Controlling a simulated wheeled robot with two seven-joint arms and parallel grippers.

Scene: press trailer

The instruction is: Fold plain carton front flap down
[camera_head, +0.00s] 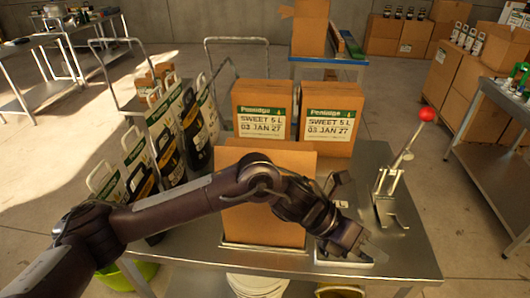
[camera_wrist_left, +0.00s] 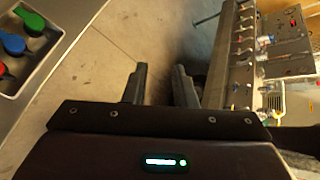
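The plain carton (camera_head: 262,226) stands on the metal table, in front of two labelled cartons. A plain cardboard panel (camera_head: 296,158) rises at its top behind my arm; I cannot tell which flap it is. My left forearm crosses in front of the carton and hides much of its upper part. My left gripper (camera_head: 372,252) is past the carton's right side, low near the table's front right, apart from the carton. In the left wrist view its two fingers (camera_wrist_left: 160,84) are spread with nothing between them. My right gripper is not in view.
Labelled cartons (camera_head: 262,108) stand behind the plain one. A red-knobbed lever device (camera_head: 392,190) is on the table's right, with a dark object (camera_head: 340,188) beside it. Several filled bags (camera_head: 165,135) stand at left. A tray with coloured caps (camera_wrist_left: 15,45) shows in the wrist view.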

